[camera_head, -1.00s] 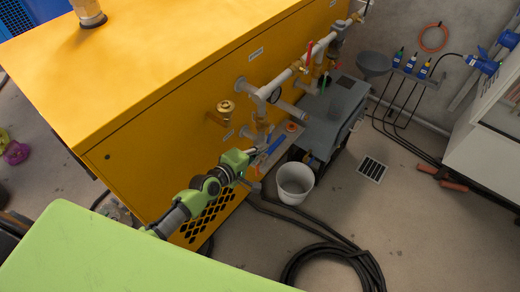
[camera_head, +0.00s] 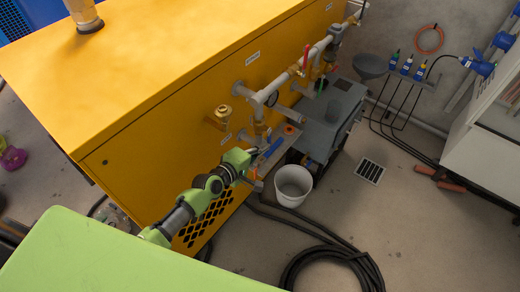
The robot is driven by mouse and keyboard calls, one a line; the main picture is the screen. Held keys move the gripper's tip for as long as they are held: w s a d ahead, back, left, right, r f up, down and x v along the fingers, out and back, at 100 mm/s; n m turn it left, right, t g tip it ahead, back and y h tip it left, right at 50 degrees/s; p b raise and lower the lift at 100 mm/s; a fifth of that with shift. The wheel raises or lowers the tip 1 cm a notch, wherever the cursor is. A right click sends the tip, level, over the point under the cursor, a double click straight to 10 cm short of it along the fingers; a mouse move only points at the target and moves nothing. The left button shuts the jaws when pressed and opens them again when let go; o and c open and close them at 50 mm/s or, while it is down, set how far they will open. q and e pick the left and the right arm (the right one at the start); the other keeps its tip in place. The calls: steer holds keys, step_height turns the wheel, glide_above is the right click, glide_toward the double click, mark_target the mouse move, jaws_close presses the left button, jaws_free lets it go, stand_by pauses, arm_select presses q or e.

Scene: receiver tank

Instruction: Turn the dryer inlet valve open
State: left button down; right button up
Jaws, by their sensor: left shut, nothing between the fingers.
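Grey pipework with several valves runs along the front of the yellow cabinet (camera_head: 150,160). A red lever (camera_head: 306,56) stands upright on the upper pipe, and a blue lever (camera_head: 273,148) lies slanted at the lower pipe end. A small green handle (camera_head: 320,85) shows near the pipe's right part. I cannot tell from labels which is the dryer inlet valve. My left gripper (camera_head: 256,183) is small and dark at the end of the green arm, just below and left of the blue lever. It is shut and empty, apart from the lever as far as I can see. My right gripper is not in view.
A white bucket (camera_head: 293,184) stands on the floor right of my left gripper. A grey machine (camera_head: 332,115) is behind it. A coiled black hose (camera_head: 325,268) lies in front. A brass fitting (camera_head: 222,114) sticks out of the cabinet.

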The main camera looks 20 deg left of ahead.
arm_select(q)
steer(key=v, duration=1.2)
steer(key=s+a+f+m+g+y, duration=0.15)
steer(key=s+f, duration=0.35)
steer(key=f, duration=0.5)
steer(key=s+a+f+m+g+y, duration=0.1)
steer(key=s+a+f+m+g, duration=0.3)
steer(key=f, duration=0.6)
steer(key=s+d+f+m+g+y, duration=0.1)
steer(key=s+f+m, duration=0.1)
steer(key=s+f, duration=0.6)
steer(key=s+f+m+g, duration=0.2)
steer(key=s+f, duration=0.3)
steer(key=s, duration=0.3)
steer(key=s+d+f+m+g+y, duration=0.1)
steer(key=s+f+m, duration=0.3)
steer(key=s, duration=0.4)
steer(key=s+d+f+m+g, duration=0.1)
steer(key=s+f+m+g, duration=0.2)
steer(key=s+f, duration=0.4)
steer(key=shift+s, duration=0.95)
